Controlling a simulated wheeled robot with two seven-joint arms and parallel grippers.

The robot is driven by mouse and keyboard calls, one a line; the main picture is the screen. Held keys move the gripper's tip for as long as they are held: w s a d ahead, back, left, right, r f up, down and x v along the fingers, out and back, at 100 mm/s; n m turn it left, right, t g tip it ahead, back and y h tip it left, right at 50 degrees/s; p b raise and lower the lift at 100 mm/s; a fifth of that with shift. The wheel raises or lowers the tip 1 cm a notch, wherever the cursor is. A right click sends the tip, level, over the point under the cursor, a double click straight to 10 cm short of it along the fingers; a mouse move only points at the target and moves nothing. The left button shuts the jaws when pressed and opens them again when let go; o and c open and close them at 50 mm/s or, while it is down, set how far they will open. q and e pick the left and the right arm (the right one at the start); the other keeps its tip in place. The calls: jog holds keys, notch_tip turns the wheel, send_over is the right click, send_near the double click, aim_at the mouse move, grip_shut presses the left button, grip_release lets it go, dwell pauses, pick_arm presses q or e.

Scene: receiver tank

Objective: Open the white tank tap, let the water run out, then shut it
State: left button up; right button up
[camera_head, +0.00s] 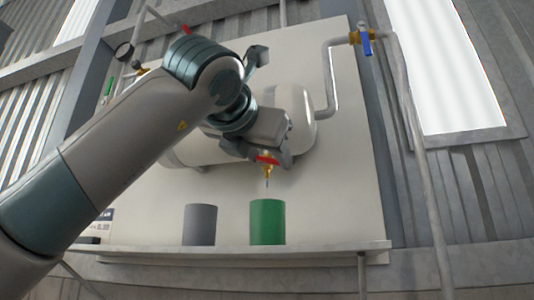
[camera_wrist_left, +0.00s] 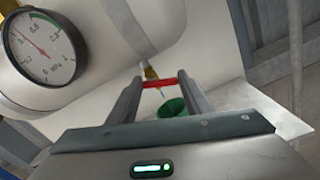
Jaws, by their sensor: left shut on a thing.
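The white tank (camera_head: 296,115) lies horizontally on a pale panel, partly hidden behind my left arm. Its brass tap (camera_head: 268,172) with a red handle (camera_head: 266,159) hangs under the right end. My left gripper (camera_head: 264,156) is at the tap; in the left wrist view its two fingers (camera_wrist_left: 158,86) are shut on the red handle (camera_wrist_left: 160,83). A short thin streak shows just below the spout; I cannot tell if it is running water. A green container (camera_head: 267,222) stands upright on the shelf below the tap. My right gripper is out of view.
A grey container (camera_head: 199,225) stands left of the green one on the shelf (camera_head: 230,249). A pressure gauge (camera_wrist_left: 40,46) is near the gripper in the left wrist view. A blue-handled valve (camera_head: 365,43) is on the pipe at upper right. The panel right of the tap is clear.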

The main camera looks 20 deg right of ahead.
pick_arm(q)
jog(key=shift+a+m, duration=0.1)
jog(key=shift+m, duration=0.8)
jog(key=m, duration=0.4)
jog(key=shift+f, duration=0.3)
jog(key=shift+w+a+f+m+p, duration=0.1)
jog(key=shift+m+p, duration=0.1)
jog(key=shift+m, duration=0.35)
jog(key=shift+f+m+p, duration=0.1)
jog(key=shift+m+p, duration=0.05)
jog(key=shift+m, duration=0.4)
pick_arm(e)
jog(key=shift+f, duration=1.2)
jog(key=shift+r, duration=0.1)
pick_arm(q)
jog(key=o, duration=1.1)
jog(key=shift+c, duration=0.2)
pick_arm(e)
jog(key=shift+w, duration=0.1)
